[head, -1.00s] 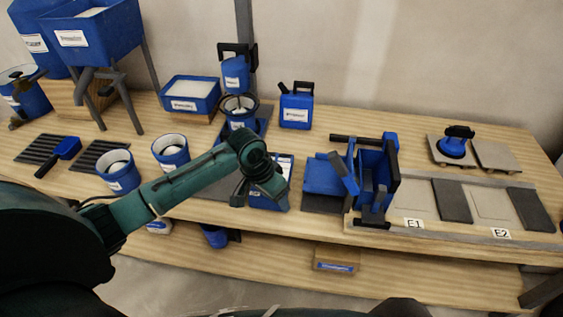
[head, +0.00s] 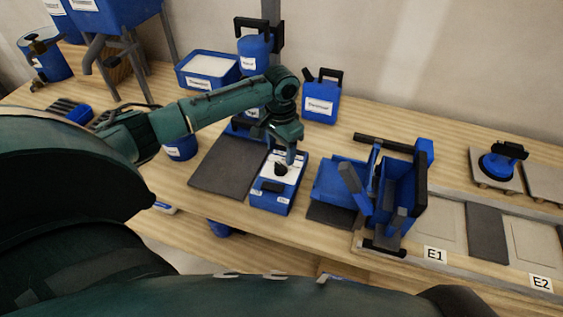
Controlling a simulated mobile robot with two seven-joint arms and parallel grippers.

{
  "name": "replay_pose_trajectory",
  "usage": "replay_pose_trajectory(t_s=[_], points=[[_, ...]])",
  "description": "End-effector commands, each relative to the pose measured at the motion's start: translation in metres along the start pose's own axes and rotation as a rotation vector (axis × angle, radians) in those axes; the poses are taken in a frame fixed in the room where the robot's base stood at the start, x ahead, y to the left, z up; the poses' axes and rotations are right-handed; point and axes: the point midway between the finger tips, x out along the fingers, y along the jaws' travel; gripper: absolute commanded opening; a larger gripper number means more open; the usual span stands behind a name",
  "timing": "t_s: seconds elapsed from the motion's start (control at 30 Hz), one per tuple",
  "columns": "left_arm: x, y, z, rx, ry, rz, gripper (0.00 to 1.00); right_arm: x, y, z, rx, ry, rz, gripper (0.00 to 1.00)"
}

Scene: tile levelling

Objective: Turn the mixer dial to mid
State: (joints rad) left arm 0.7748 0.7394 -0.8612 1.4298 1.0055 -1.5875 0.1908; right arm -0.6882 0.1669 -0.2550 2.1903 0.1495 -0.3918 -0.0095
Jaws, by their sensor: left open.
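The mixer's blue control box (head: 271,201) stands on the bench with a pale top panel and labels on its front. A dark dial (head: 280,169) sits on that panel; I cannot read its pointer or marks. My left gripper (head: 284,158) reaches from the left and points down just above the dial. It is open, and its fingertips are close to the dial; I cannot tell if they touch it. Behind my wrist, the mixer stand carries a blue canister (head: 254,53) with a black handle; the part below it is mostly hidden. My right gripper is out of view.
A dark mat (head: 220,168) lies left of the box. A blue hinged-looking apparatus (head: 397,190) stands to its right. A blue jug (head: 320,100) and a blue tray (head: 207,82) are behind. Tiles marked E1 and E2 lie at the right.

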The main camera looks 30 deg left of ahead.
Motion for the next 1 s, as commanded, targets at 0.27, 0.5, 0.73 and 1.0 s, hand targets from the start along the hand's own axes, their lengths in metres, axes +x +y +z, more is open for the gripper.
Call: replay_pose_trajectory(t_s=[0.27,0.5,0.73,1.0], points=[[0.044,0.0,0.0,0.0,-0.001,0.001,0.56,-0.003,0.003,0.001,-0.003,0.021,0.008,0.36],[0.053,0.0,0.0,0.001,0.001,0.0,0.56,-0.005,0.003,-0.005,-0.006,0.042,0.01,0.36],[0.053,0.0,0.0,0.001,0.001,0.0,0.53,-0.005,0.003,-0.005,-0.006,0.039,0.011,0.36],[0.053,0.0,0.0,0.001,0.001,0.0,0.31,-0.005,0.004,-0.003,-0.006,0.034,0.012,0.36]])
